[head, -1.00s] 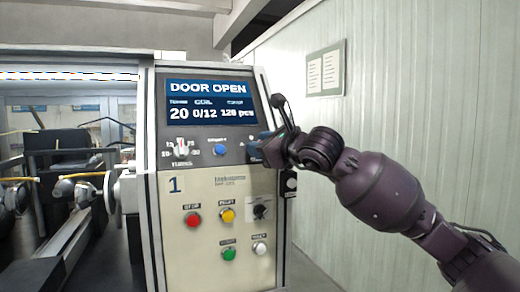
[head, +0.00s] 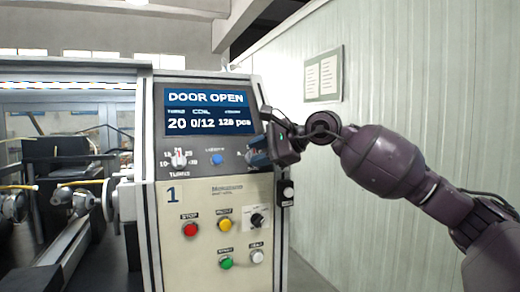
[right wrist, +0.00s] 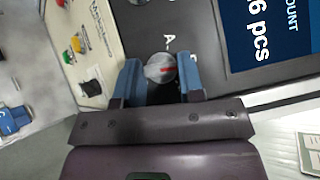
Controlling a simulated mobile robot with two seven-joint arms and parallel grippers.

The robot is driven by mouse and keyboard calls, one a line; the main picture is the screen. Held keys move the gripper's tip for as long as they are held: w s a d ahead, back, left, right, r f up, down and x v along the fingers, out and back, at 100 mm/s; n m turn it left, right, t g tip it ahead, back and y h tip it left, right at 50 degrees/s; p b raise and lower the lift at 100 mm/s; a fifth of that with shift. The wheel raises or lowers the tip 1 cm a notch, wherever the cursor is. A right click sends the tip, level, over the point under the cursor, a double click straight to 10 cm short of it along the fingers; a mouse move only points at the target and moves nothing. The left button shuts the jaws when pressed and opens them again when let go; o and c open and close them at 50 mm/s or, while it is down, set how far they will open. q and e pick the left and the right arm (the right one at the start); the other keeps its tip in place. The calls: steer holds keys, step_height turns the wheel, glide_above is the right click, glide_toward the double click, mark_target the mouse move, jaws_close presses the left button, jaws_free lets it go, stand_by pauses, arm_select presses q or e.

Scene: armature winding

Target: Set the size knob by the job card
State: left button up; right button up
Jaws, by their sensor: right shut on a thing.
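The size knob (right wrist: 160,68) is a round grey knob with a red pointer mark on the control panel, seen in the right wrist view. A letter A is printed beside it; another letter is partly covered by a finger. My right gripper (right wrist: 160,80) has its blue fingers on both sides of the knob, shut on it. In the head view my right gripper (head: 259,157) hides the knob at the right of the panel's knob row. My left gripper is not in view.
The turns knob (head: 179,158) and a blue button (head: 217,159) are left of the gripper. Red (head: 190,230), yellow (head: 224,225), green (head: 226,263) and white (head: 257,256) buttons and a black selector (head: 258,220) sit below. A board with papers (head: 323,76) hangs on the right wall.

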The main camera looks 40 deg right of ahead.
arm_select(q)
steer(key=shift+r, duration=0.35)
arm_select(e)
steer(key=shift+r+n+g, duration=0.1)
steer(key=shift+n+g, duration=0.2)
steer(key=shift+n, duration=0.3)
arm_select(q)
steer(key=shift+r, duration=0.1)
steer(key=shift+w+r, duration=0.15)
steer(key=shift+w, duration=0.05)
arm_select(e)
steer(key=o, duration=0.9)
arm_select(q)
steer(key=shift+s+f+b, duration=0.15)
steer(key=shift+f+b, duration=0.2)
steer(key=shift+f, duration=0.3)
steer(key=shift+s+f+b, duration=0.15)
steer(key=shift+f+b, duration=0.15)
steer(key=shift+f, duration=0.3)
arm_select(e)
steer(key=v, duration=1)
steer(key=shift+s+d+r, duration=0.2)
steer(key=shift+r, duration=0.05)
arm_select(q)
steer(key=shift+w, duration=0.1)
